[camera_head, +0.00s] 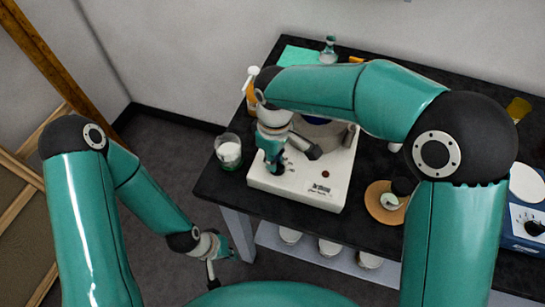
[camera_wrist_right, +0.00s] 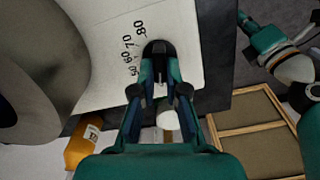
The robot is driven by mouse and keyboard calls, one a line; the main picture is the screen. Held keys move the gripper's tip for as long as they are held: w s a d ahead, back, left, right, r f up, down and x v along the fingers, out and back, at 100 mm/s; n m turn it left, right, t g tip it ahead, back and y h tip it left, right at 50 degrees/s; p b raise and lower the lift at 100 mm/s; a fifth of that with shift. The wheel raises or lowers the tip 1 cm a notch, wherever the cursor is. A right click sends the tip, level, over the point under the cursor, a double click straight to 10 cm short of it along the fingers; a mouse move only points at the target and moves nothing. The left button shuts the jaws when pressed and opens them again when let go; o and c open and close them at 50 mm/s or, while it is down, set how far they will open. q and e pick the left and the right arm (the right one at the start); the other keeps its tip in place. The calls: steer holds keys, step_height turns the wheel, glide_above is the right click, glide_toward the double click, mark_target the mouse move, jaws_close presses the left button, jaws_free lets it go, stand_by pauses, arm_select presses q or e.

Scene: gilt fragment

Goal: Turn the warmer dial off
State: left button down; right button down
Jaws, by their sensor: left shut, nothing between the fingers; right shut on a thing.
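The warmer (camera_head: 330,195) is a white box on the black bench, with a grey pot on top and a small dark red spot on its front. Its black dial (camera_wrist_right: 157,47) shows in the right wrist view, beside printed numbers running from 50 to 80. My right gripper (camera_wrist_right: 158,80) is shut on the dial from the near side. In the head view my right gripper (camera_head: 275,165) hides the dial at the warmer's left front. The dial's exact pointing is unclear. My left gripper (camera_head: 211,272) is shut and empty, low beside the bench's front left leg.
A glass jar with white contents (camera_head: 229,152) stands left of the warmer. An orange bottle (camera_wrist_right: 82,145) is close by behind it. A round wooden piece (camera_head: 376,207) and a blue device (camera_head: 524,225) are to the right. Several white-topped containers sit on the lower shelf (camera_head: 310,258).

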steer(key=shift+w+d+r, duration=0.1)
steer(key=c, duration=1.2)
jaws_free()
step_height(320, 180, up, 12)
